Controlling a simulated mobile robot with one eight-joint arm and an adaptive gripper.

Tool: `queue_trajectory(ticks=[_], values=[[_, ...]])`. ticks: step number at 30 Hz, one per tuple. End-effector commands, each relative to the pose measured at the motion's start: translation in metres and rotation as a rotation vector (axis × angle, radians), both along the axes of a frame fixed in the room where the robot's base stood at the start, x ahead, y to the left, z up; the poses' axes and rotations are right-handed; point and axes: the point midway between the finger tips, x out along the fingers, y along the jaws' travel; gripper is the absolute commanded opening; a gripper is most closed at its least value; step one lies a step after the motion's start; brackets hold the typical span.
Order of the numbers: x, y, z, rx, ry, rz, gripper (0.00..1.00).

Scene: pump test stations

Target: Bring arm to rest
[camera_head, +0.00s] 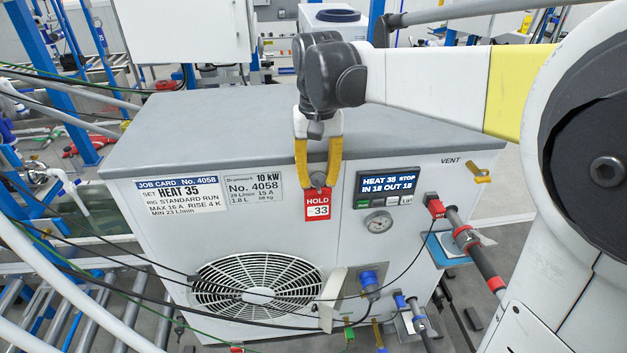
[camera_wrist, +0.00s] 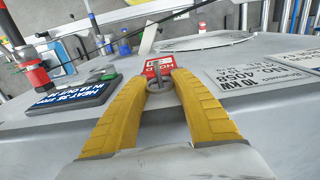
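My gripper (camera_head: 318,184) has yellow fingers and points down at the front face of a grey-white heater unit (camera_head: 281,222). Its fingertips stand close together on both sides of a small grey metal ring, apparently shut on it. This ring is at the top of a red and white HOLD 33 tag (camera_head: 317,206). In the wrist view the gripper (camera_wrist: 161,84) has the ring between its tips and the red tag (camera_wrist: 160,67) just beyond. Whether the tag also hangs on the unit is hidden. My arm is stretched out from the right over the unit's top.
A job card (camera_head: 180,193), rating plate (camera_head: 254,188), display (camera_head: 389,186) and gauge (camera_head: 379,222) surround the tag. A fan grille (camera_head: 257,291) is below. Pipes and hoses join at the lower right, and thin cables cross the front. A roller conveyor (camera_head: 75,319) is at the left.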

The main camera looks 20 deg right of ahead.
Motion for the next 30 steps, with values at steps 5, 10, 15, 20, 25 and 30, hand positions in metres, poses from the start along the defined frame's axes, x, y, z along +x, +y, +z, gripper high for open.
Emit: queue_trajectory(ticks=[5,10,15,20,25,30], values=[[0.007,0.000,0.057,-0.001,-0.015,0.000,0.55],[0.008,0.000,0.084,-0.001,-0.014,0.000,0.55],[0.004,0.000,0.086,-0.001,-0.021,0.002,0.55],[-0.012,0.000,0.040,-0.001,-0.073,0.020,0.55],[-0.039,0.001,-0.033,-0.004,-0.168,0.050,0.55],[-0.067,0.001,-0.107,-0.009,-0.265,0.081,0.55]])
